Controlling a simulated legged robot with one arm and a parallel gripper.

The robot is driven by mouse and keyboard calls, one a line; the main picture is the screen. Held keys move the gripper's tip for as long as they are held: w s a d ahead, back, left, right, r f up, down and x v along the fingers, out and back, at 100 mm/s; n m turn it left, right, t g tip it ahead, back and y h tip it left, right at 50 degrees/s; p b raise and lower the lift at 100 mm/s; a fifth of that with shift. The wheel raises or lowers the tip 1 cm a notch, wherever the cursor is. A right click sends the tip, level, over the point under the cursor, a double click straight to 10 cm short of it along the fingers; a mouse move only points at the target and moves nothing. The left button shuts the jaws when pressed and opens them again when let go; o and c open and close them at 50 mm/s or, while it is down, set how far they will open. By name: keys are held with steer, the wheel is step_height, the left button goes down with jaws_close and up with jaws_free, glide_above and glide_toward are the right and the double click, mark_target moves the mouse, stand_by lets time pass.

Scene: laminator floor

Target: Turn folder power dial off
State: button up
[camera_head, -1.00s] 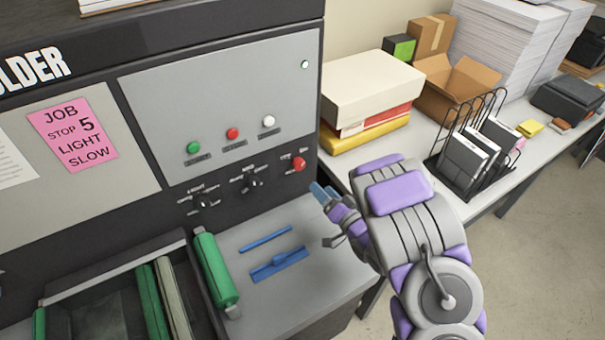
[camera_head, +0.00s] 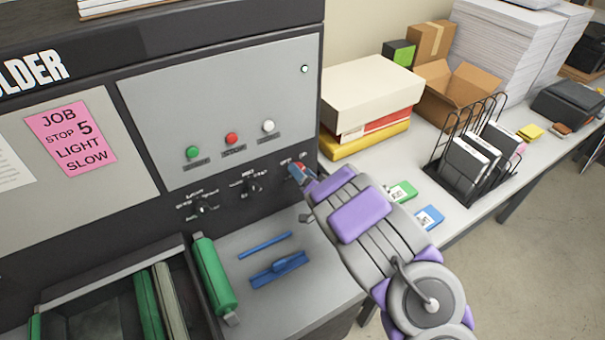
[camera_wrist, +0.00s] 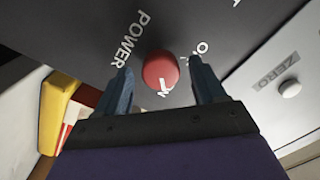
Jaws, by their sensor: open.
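The folder power dial is a red round knob (camera_wrist: 160,72) on the dark panel, with the word POWER beside it and a white mark on its face. In the head view the dial (camera_head: 295,169) is partly hidden by my gripper. My gripper (camera_wrist: 166,85) is open, with one blue finger on each side of the dial. I cannot tell whether the fingers touch it. In the head view my gripper (camera_head: 302,175) is at the panel's right end. The folder (camera_head: 75,190) is the large dark and grey machine at left.
Two other dials, the middle one (camera_head: 252,186) and the left one (camera_head: 204,207), sit left on the same panel. Green (camera_head: 193,152), red (camera_head: 232,138) and white (camera_head: 268,126) buttons are above. Blue tools (camera_head: 278,268) lie on the grey shelf below. Stacked boxes (camera_head: 370,95) stand on the table at right.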

steer(key=shift+c, duration=0.4)
steer(key=c, duration=1)
steer(key=shift+o, duration=0.2)
steer(key=n+b, duration=0.1)
steer(key=n, duration=0.3)
steer(key=shift+n, duration=0.3)
steer(key=n+b, duration=0.3)
steer(key=n, duration=0.1)
steer(key=shift+a, duration=0.1)
steer(key=n+b, duration=0.2)
steer(key=n, duration=0.1)
steer(key=shift+s+f+n+h, duration=0.1)
steer(key=shift+f+n+h, duration=0.05)
steer(key=shift+n+h, duration=0.25)
steer(key=shift+a+n+b, duration=0.1)
steer(key=shift+n+b, duration=2.1)
steer(key=shift+n, duration=0.3)
